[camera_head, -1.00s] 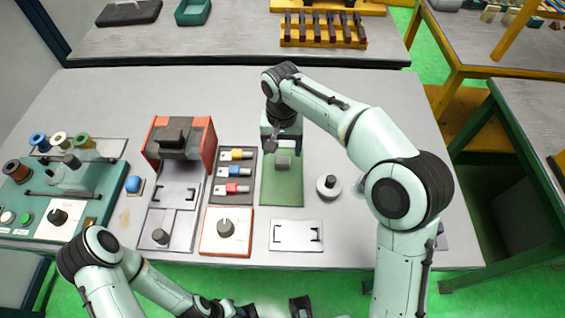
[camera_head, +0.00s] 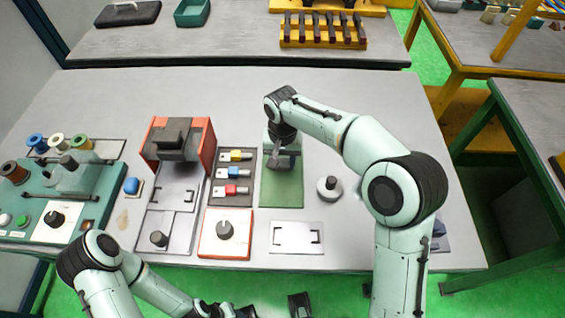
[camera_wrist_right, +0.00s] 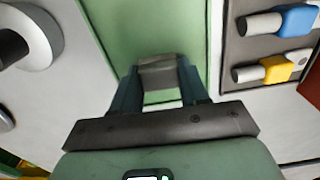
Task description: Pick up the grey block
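The grey block (camera_wrist_right: 158,73) shows in the right wrist view between the fingers of my right gripper (camera_wrist_right: 158,80), over the green mat (camera_wrist_right: 140,25). In the head view my right gripper (camera_head: 284,160) is low over the green mat (camera_head: 281,190) and hides most or all of the block. The fingers lie close along both sides of the block; whether they press on it I cannot tell. My left gripper (camera_head: 272,307) is at the bottom edge of the head view, fingers apart and empty, partly cut off.
Left of the mat is a dark tray (camera_head: 220,192) with coloured-handled pieces. Right of it is a round metal piece (camera_head: 329,188). A white plate (camera_head: 297,237) and a knob box (camera_head: 226,232) lie in front.

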